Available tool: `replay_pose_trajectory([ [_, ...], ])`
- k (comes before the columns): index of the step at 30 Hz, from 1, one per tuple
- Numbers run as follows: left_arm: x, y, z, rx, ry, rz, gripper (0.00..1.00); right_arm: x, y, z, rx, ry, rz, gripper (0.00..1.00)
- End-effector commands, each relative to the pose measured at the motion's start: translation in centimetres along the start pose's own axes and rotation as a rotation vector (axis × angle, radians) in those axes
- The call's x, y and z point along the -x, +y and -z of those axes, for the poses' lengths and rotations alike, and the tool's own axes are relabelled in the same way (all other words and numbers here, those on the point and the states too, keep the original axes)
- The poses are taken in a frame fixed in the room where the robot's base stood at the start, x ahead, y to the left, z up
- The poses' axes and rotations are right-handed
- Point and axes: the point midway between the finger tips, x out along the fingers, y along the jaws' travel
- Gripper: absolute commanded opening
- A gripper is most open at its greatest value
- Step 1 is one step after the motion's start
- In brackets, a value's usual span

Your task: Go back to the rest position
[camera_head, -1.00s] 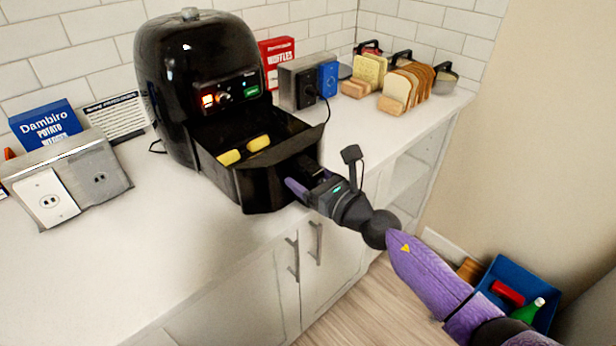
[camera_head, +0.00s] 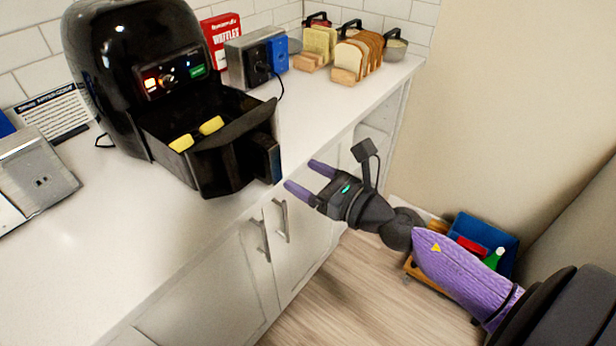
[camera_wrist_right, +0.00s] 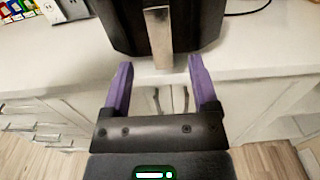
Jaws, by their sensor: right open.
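My right gripper (camera_head: 306,178) is open and empty, in front of the counter's front edge. Its two purple fingers also show in the right wrist view (camera_wrist_right: 160,88), apart, with the drawer handle (camera_wrist_right: 158,38) ahead of them and not touching. The black air fryer (camera_head: 135,60) stands on the counter with its drawer (camera_head: 222,165) pulled out. My left gripper is not in view.
The white counter (camera_head: 110,235) has cabinets with handles (camera_head: 272,232) below. Bread slices (camera_head: 355,58), a waffle box (camera_head: 222,40) and outlet boxes (camera_head: 255,58) stand at the back. A blue bin (camera_head: 484,232) sits on the floor at right.

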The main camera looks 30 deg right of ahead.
Motion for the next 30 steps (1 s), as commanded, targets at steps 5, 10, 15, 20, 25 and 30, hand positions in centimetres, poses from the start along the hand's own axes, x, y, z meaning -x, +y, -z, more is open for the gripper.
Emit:
replay_pose_trajectory([
  [5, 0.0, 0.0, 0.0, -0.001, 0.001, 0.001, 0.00, 0.0, 0.0, 0.0, 0.000, 0.000, 0.000, 0.76],
  [10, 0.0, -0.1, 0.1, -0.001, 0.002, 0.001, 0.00, 0.3, -1.0, 2.8, -0.177, 0.041, 0.060, 0.76],
  [15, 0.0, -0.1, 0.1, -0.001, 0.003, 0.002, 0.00, 5.1, -3.0, 17.7, -1.038, 0.184, 0.453, 0.76],
  [20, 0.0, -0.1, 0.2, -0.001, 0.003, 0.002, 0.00, 14.5, 1.3, 31.5, -1.762, 0.208, 1.011, 0.76],
  [25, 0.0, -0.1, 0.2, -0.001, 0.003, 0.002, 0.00, 25.7, 10.0, 39.9, -2.203, 0.072, 1.691, 0.76],
  [30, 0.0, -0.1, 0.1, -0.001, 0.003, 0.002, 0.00, 32.5, 16.1, 42.0, 2.295, 0.107, -2.139, 0.76],
])
